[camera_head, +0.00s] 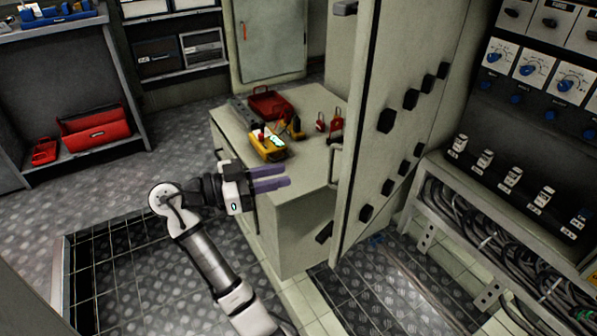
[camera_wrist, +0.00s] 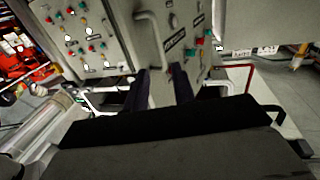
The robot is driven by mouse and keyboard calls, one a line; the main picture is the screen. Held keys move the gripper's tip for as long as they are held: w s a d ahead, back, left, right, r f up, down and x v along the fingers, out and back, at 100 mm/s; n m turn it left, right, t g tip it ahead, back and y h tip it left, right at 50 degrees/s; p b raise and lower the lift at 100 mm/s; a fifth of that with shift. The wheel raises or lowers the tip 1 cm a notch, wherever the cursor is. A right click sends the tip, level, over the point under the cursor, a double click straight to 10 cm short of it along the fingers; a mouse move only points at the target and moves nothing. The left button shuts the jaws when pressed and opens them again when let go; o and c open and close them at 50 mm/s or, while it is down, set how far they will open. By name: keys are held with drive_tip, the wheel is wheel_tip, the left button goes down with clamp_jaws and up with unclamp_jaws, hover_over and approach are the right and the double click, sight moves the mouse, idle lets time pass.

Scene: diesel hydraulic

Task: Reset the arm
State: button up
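My arm reaches up from the bottom of the head view, and my gripper (camera_head: 284,177) points right, beside the light grey cabinet (camera_head: 290,225) that carries tools. Its two purple fingers are apart, with a narrow gap between them and nothing seen in it. In the wrist view, the dark fingers of my gripper (camera_wrist: 160,82) also stand apart, in front of a grey panel (camera_wrist: 105,25) with coloured buttons. A bar handle (camera_wrist: 150,35) shows beyond the fingertips; I cannot tell how far off it is.
A yellow device (camera_head: 267,146) and a red tray (camera_head: 270,103) lie on the cabinet top. A tall panel door (camera_head: 375,150) with black knobs stands right of my gripper. A red toolbox (camera_head: 95,130) sits on the left shelf. The floor at left is open.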

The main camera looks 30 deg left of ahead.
drive_tip(key=shift+s+a, duration=0.5)
drive_tip(key=shift+r, duration=0.1)
